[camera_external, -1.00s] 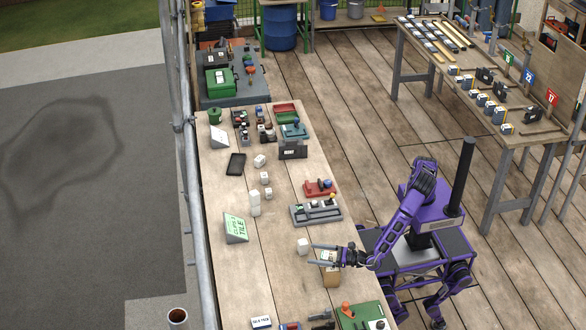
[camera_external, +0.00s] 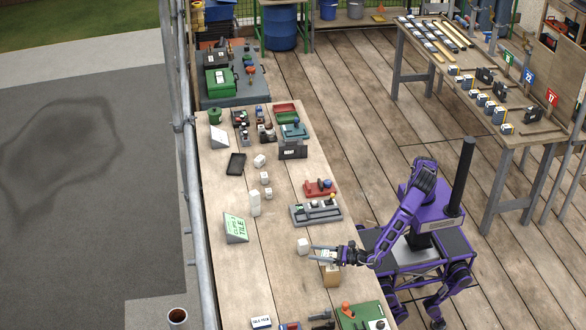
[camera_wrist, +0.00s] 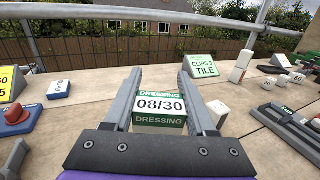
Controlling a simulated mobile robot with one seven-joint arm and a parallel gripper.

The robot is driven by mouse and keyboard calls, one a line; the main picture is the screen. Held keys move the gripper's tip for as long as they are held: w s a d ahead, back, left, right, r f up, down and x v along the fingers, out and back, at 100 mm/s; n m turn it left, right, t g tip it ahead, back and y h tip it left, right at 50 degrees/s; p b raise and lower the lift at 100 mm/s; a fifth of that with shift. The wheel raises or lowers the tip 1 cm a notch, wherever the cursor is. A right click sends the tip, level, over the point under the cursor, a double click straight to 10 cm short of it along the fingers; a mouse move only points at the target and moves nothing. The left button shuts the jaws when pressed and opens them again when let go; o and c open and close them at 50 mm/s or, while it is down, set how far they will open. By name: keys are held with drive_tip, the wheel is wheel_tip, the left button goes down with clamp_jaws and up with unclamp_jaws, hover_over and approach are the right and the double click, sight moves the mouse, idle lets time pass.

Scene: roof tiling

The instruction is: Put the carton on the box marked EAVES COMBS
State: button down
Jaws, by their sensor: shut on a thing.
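A white carton with green bands (camera_wrist: 160,106), printed DRESSING and 08/30, is between the two fingers in the wrist view. My gripper (camera_external: 324,253) is shut on it near the front edge of the bench, and the carton (camera_external: 326,255) looks small there. A brown box (camera_external: 331,277) stands on the bench just below my gripper in the external view. I cannot tell whether the carton touches it. I cannot read EAVES COMBS on any box.
A sign reading CLIPS 3 TILE (camera_external: 236,229) is farther left, beside a tall white block (camera_external: 255,203). A grey tray (camera_external: 316,213) lies behind my gripper, and a green tray (camera_external: 364,316) in front.

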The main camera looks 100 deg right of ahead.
sight(324, 251)
drive_tip(key=r+b, duration=0.1)
drive_tip(key=r, duration=0.2)
drive_tip(key=s+r+b, duration=0.1)
drive_tip(key=r+b, duration=0.1)
drive_tip(key=r, duration=0.1)
drive_tip(key=s+r+b, duration=0.1)
drive_tip(key=r, duration=0.1)
drive_tip(key=shift+s+a+r, duration=0.1)
drive_tip(key=shift+a+r, duration=0.05)
drive_tip(key=shift+r, duration=0.25)
drive_tip(key=shift+s+b, duration=0.35)
drive_tip(key=shift+b, duration=0.55)
drive_tip(key=f+b, duration=0.2)
drive_tip(key=f, duration=0.7)
drive_tip(key=shift+d+f, duration=0.15)
drive_tip(key=shift+d, duration=0.05)
drive_tip(key=shift+f, duration=0.15)
drive_tip(key=shift+c, duration=1.1)
unclamp_jaws()
